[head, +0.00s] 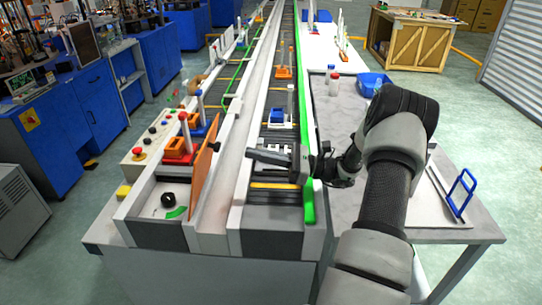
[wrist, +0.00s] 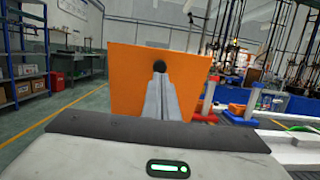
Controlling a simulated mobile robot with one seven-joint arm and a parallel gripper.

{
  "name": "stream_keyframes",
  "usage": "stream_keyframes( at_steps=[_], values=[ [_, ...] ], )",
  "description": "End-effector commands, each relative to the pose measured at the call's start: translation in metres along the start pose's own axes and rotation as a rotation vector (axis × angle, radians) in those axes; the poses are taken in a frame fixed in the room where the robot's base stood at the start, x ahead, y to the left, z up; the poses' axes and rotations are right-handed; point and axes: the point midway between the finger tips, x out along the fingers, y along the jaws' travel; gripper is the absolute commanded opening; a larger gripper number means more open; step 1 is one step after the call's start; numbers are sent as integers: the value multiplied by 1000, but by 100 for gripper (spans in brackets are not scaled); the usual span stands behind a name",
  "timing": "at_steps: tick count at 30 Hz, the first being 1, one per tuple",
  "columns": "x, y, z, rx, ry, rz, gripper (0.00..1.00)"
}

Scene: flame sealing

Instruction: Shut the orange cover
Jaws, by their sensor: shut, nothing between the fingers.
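The orange cover (head: 203,182) stands raised, nearly upright and slightly tilted, along the right side of an open box section (head: 143,200) at the near end of the line. A small black knob (head: 216,147) sits near its top edge. In the wrist view the cover (wrist: 125,80) fills the middle, straight ahead. My gripper (head: 251,154) is shut and empty, pointing left toward the cover's right face, with a gap visible in the head view. In the wrist view my fingertips (wrist: 159,76) line up with the dark knob; contact cannot be told there.
Inside the open box are a black round knob (head: 168,199) and a green arc mark (head: 176,213). A control panel with a red button (head: 139,154) and red and blue posted blocks (head: 179,148) stand behind. The conveyor (head: 277,140) runs beneath my gripper.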

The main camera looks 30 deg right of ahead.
Motion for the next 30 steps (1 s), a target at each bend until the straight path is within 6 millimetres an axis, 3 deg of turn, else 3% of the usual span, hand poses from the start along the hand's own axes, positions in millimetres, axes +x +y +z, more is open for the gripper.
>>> stream_keyframes(
  at_steps=[6,12,30],
  values=[
    [44,1,0,0,1,3,0],
    [64,0,0,-1,2,1,0],
    [69,-2,3,-2,15,1,0]
  ],
)
